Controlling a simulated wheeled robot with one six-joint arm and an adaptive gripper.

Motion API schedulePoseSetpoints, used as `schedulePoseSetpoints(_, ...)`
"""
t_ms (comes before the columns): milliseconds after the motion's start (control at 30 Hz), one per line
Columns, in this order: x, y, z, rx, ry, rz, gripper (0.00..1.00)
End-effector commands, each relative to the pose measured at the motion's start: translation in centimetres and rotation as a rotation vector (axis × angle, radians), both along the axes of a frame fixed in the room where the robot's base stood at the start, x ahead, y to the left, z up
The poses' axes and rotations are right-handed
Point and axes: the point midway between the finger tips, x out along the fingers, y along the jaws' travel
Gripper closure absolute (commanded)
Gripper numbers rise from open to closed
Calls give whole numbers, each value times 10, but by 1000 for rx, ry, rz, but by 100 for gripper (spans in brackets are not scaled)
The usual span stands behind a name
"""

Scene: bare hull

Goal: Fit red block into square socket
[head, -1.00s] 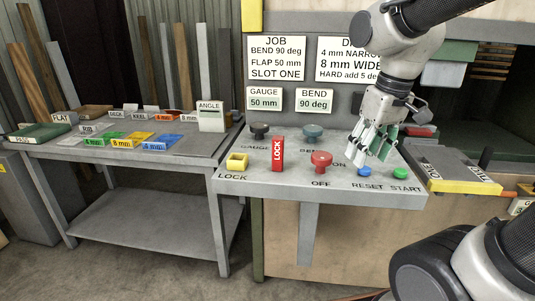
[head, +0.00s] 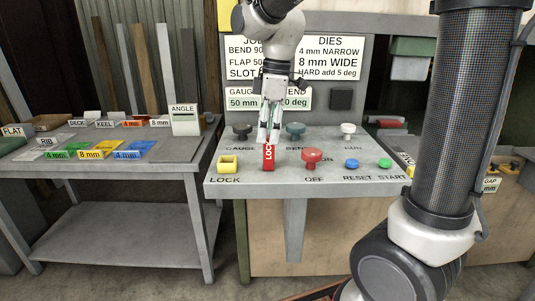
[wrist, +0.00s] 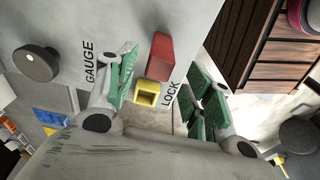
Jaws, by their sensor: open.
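A red knob (head: 312,156) stands to the right of the block. Blue (head: 352,163) and green (head: 385,163) buttons sit at the right. A side table (head: 110,160) with labelled parts is at the left.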

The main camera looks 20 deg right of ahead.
Motion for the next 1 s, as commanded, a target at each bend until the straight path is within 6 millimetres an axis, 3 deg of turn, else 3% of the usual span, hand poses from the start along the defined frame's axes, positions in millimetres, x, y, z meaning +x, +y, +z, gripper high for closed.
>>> schedulePoseSetpoints(300, 2, -1, -44, -1, 1, -2, 48)
schedulePoseSetpoints(567, 2, -1, -47, -1, 1, -2, 48)
schedulePoseSetpoints(833, 2, -1, -47, 0, 0, -3, 97)
schedulePoseSetpoints(1000, 2, -1, -46, 0, 0, -3, 100)
